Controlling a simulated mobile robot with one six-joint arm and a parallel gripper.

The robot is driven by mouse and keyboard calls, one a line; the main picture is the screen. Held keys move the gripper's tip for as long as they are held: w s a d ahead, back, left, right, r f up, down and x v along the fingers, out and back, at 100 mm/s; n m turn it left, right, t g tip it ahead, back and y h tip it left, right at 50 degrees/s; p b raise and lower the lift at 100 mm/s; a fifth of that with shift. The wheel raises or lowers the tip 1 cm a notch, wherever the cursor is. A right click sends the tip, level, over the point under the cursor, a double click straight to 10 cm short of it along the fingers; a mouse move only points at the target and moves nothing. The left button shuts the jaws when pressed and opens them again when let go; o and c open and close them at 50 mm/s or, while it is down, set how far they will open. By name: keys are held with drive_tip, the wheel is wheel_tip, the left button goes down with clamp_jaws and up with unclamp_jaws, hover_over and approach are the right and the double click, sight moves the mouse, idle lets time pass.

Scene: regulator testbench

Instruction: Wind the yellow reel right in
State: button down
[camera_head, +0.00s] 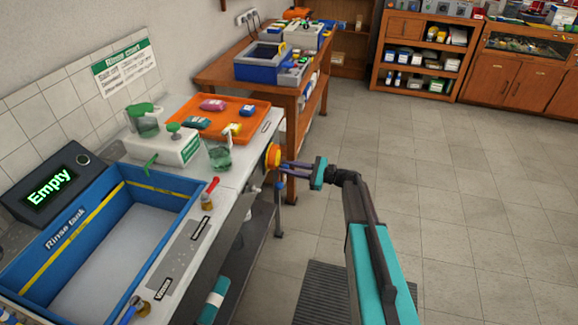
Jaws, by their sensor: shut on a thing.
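The yellow reel (274,156) is a small yellow-orange round piece at the right end of the bench, on its side facing the floor area. My gripper (284,165) reaches it from the right, with its fingers closed on the reel's near side. The fingertips partly cover the reel. Whether any line or hose hangs from the reel is too small to tell.
A blue rinse tank (190,193) with a display (50,188) reading "Empty" sits at the left. An orange tray (250,135) with several small items lies on the bench. A wooden table (219,73) stands behind. The tiled floor (470,200) to the right is clear.

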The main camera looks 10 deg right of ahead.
idle(0.4)
drive_tip(key=c, duration=1.6)
unclamp_jaws()
drive_tip(key=shift+d, duration=0.15)
drive_tip(key=b+v, duration=0.1)
drive_tip(key=v, duration=1.2)
drive_tip(key=shift+s+d+f+b, duration=0.1)
drive_tip(key=shift+s+d+b, duration=0.15)
drive_tip(key=shift+b, duration=0.15)
